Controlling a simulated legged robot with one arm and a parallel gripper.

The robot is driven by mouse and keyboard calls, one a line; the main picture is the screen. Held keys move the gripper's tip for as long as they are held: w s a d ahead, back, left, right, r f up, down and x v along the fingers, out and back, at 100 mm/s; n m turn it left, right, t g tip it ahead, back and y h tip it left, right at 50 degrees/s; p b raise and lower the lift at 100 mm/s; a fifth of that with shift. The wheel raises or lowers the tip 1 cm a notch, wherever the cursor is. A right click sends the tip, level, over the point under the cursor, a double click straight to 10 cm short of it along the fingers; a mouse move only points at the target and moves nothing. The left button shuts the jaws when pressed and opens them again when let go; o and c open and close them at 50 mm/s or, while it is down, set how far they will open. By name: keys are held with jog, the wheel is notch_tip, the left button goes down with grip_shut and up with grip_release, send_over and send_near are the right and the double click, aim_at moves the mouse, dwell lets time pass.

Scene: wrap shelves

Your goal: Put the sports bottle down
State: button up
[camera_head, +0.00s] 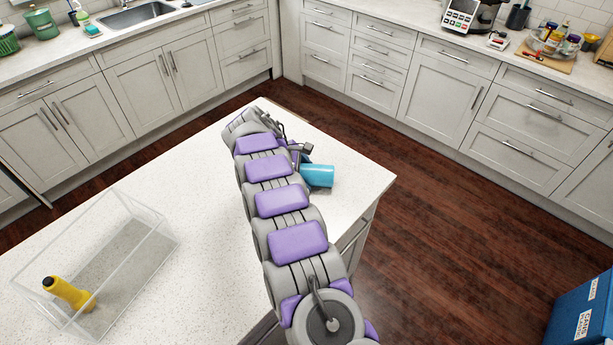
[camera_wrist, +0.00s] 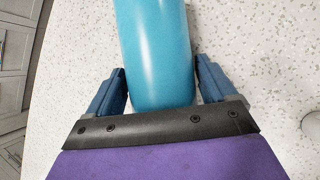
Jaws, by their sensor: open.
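The blue sports bottle (camera_head: 318,176) lies on its side by the right corner of the white speckled island top (camera_head: 350,186). In the wrist view the bottle (camera_wrist: 156,50) runs from the top edge down between the two fingers of my gripper (camera_wrist: 161,82). The fingers stand apart on either side of it, with a gap at each side, and my gripper is open. Its far end is cut off by the frame. In the head view my arm partly hides my gripper (camera_head: 297,156) and the near end of the bottle.
A clear open box (camera_head: 138,262) stands on the island at lower left, with a yellow bottle (camera_head: 68,292) leaning inside. The island top is bare between box and arm. The island's right edge is close to the blue bottle. A blue bin (camera_head: 582,312) stands at lower right.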

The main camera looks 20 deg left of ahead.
aim_at(307, 170)
jog(key=c, duration=1.1)
jog(key=shift+r, duration=0.15)
notch_tip(307, 170, up, 4)
jog(key=shift+w+f+p, duration=0.1)
jog(key=shift+f+p, duration=0.05)
jog(key=shift+p, duration=0.65)
jog(key=shift+s+d+f, duration=0.15)
jog(key=shift+s+d, duration=0.15)
jog(key=shift+s, duration=0.3)
jog(key=s+d, duration=0.2)
jog(key=s, duration=0.1)
jog(key=s+d+r+p, duration=0.1)
jog(key=s+d, duration=0.4)
jog(key=s, duration=0.2)
jog(key=shift+s+d+r+p, duration=0.1)
jog(key=shift+d+r+p, duration=0.15)
jog(key=shift+p, duration=0.15)
jog(key=shift+s+d+f, duration=0.1)
jog(key=shift+s+d, duration=0.5)
jog(key=shift+s, duration=0.25)
